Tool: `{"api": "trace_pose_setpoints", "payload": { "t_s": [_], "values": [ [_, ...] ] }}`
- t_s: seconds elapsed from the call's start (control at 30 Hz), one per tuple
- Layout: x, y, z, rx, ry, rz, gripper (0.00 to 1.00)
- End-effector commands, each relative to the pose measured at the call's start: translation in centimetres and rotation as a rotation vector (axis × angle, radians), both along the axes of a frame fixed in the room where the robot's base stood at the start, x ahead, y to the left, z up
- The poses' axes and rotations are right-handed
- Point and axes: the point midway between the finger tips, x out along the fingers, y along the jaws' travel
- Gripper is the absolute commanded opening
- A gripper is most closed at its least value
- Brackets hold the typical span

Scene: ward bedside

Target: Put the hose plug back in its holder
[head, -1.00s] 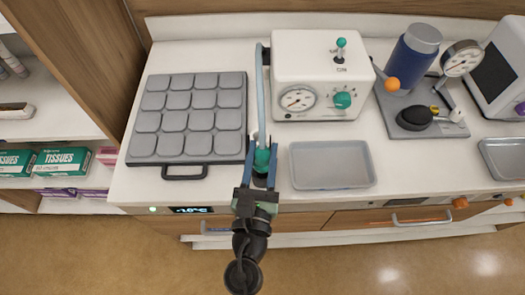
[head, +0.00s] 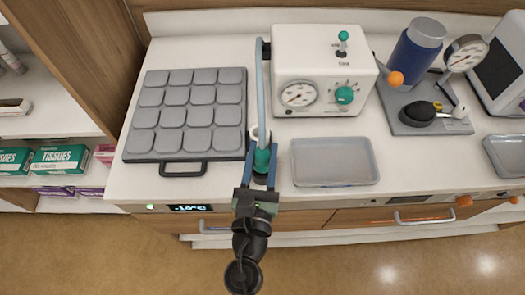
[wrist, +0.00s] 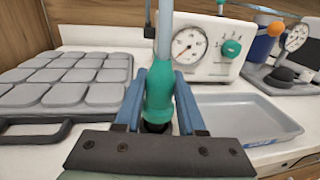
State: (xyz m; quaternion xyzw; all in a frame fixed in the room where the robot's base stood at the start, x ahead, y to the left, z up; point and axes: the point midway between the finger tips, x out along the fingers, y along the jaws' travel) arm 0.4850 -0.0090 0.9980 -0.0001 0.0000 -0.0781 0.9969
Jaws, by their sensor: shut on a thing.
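The hose plug (head: 262,158) has a teal grip and a dark lower end. My gripper (head: 261,178) is shut on it, with one blue finger on each side. In the wrist view the plug (wrist: 158,92) stands roughly upright between the fingers (wrist: 159,105). A pale blue-grey hose (head: 261,92) runs from the plug back along the left side of the white machine. A white ring-like part (head: 253,133) shows just behind the plug; it may be the holder, but the plug and hose partly cover it. I cannot tell whether the plug's lower end touches anything.
A grey padded mat (head: 190,113) with a dark handle lies left. The white machine (head: 322,58) with a gauge and teal knob stands behind. An empty grey tray (head: 333,183) is close on the right. A blue cylinder (head: 415,55) and gauge stand farther right.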

Motion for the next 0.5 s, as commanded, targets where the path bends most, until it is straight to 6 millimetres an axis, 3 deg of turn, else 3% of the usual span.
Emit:
{"api": "trace_pose_setpoints", "payload": {
  "t_s": [0.5],
  "values": [
    [0.02, -0.01, -1.11, 0.0, -0.001, 0.0, 0.0]
  ]
}}
